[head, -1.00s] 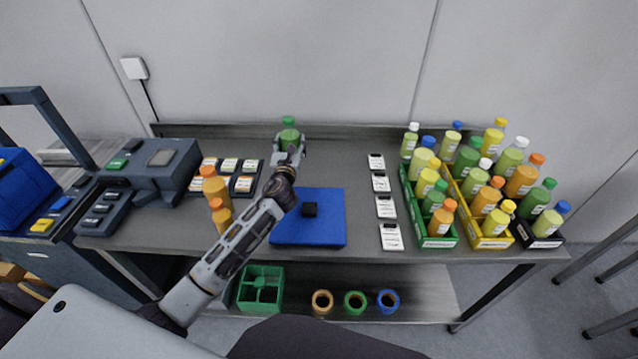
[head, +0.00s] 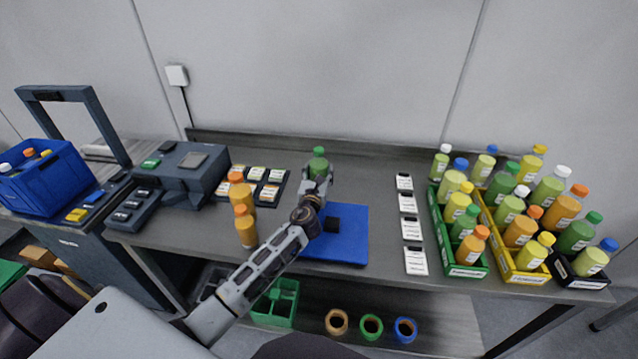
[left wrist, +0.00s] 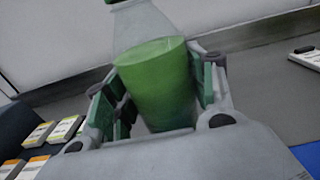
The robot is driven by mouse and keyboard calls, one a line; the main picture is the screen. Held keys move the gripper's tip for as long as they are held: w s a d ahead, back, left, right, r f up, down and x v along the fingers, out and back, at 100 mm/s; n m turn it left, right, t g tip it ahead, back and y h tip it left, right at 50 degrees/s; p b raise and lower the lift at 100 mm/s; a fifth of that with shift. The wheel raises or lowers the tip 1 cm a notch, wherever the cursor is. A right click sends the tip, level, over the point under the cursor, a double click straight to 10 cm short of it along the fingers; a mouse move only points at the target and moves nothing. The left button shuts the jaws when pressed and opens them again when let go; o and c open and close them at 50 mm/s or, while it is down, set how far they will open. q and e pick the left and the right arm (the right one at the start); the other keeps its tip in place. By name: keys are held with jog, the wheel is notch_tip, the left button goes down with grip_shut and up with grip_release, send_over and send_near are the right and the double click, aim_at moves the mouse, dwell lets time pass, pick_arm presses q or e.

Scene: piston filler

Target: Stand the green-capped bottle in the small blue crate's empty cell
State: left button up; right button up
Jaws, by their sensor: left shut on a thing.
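The green-capped bottle (head: 318,163) holds green liquid and stands roughly upright in my left gripper (head: 317,186), over the back middle of the table. In the left wrist view the bottle (left wrist: 158,75) sits between the two fingers of the gripper (left wrist: 160,100), which are shut on it; its cap is cut off by the top edge. The small blue crate (head: 42,182) is at the far left on a dark stand. Orange and white caps show inside it; its empty cell cannot be made out. My right gripper is not in view.
Two orange bottles (head: 243,212) stand left of my left arm. A dark machine (head: 178,172) and label cards (head: 262,175) lie between arm and crate. A dark frame (head: 75,110) rises behind the crate. A blue mat (head: 345,245) lies right of the arm; full bottle trays stand far right.

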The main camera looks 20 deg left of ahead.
pick_arm(q)
jog(key=shift+r, duration=0.1)
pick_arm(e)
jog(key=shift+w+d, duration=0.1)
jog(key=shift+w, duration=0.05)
pick_arm(q)
jog(key=shift+f+b, duration=0.6)
jog(key=shift+f, duration=1.35)
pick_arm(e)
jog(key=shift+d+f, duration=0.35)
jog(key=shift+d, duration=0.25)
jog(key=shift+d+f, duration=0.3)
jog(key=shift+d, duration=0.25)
